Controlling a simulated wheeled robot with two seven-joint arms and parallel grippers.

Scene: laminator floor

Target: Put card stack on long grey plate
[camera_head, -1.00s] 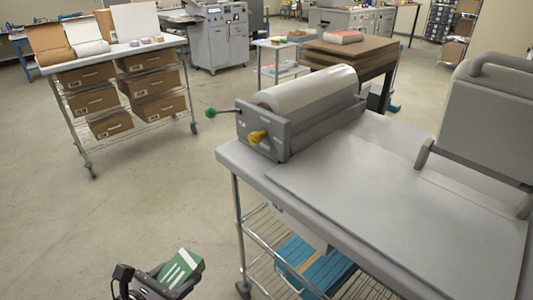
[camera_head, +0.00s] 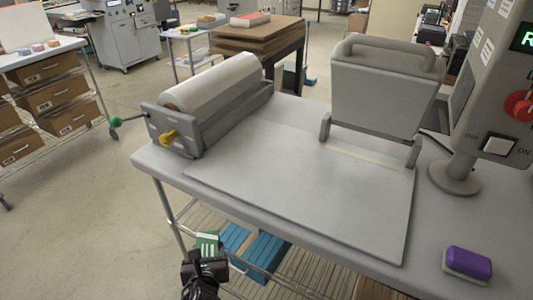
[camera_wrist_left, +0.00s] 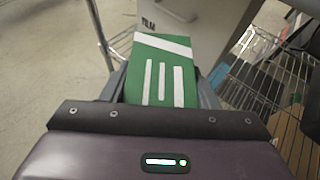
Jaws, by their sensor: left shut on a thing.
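The card stack (camera_head: 208,241) is a green block with white stripes. My left gripper (camera_head: 205,254) is shut on it, low beside the table's front left edge, below the tabletop. In the left wrist view the card stack (camera_wrist_left: 161,72) shows its striped face between the fingers. The long grey plate (camera_head: 300,190) lies flat on the grey table, to the right of the roller and in front of the upright grey machine part. Its top is bare. My right gripper is out of view.
A purple-topped block (camera_head: 468,262) and a control post (camera_head: 456,170) are at the right. Blue boxes (camera_head: 252,248) sit on the wire shelf below.

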